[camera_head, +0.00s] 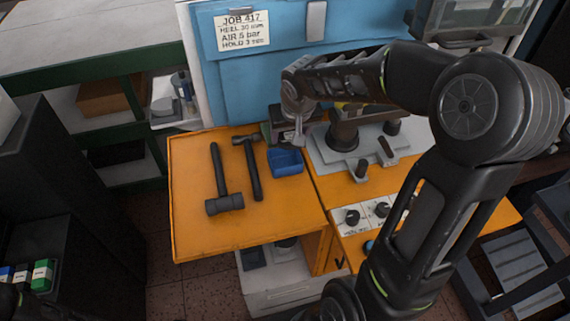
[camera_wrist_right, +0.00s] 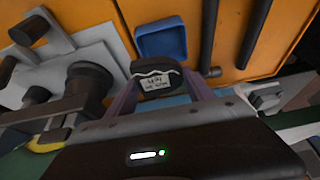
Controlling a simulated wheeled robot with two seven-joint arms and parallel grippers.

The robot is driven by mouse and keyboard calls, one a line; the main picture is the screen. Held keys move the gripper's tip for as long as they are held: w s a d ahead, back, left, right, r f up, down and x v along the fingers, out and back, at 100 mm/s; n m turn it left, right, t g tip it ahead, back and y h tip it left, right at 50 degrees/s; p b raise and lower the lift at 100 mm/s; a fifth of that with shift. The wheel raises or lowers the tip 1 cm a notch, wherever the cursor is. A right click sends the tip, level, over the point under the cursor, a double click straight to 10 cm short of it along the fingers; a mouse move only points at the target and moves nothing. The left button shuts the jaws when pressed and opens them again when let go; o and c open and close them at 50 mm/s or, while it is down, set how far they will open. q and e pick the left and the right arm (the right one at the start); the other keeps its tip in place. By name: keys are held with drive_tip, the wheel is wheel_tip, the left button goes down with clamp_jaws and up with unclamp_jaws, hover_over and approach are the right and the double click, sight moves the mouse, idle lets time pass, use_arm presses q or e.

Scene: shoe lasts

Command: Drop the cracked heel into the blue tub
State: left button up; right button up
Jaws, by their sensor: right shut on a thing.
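The blue tub (camera_head: 286,162) stands on the orange bench, right of two hammers; in the right wrist view it is at the top (camera_wrist_right: 161,41), just beyond the fingertips. My right gripper (camera_head: 298,137) is above the bench, behind the tub in the head view. In the right wrist view its fingers (camera_wrist_right: 160,88) are shut on a dark heel (camera_wrist_right: 150,70) with a white label and a pale jagged line across it. The heel is apart from the tub in that view; I cannot make it out clearly in the head view. My left gripper is not in view.
A mallet (camera_head: 224,204) and a hammer (camera_head: 253,170) lie left of the tub on the orange bench (camera_head: 190,225). A grey press base (camera_head: 330,158) with dark posts stands right of it. A blue panel with a job card (camera_head: 242,31) rises behind.

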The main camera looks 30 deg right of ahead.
drive_tip(key=o, duration=1.5)
drive_tip(key=shift+c, duration=0.2)
drive_tip(key=shift+r, duration=0.2)
drive_tip(key=v, duration=0.7)
drive_tip(key=shift+r+b, duration=0.2)
drive_tip(key=shift+b, duration=0.2)
drive_tip(key=shift+s, duration=0.15)
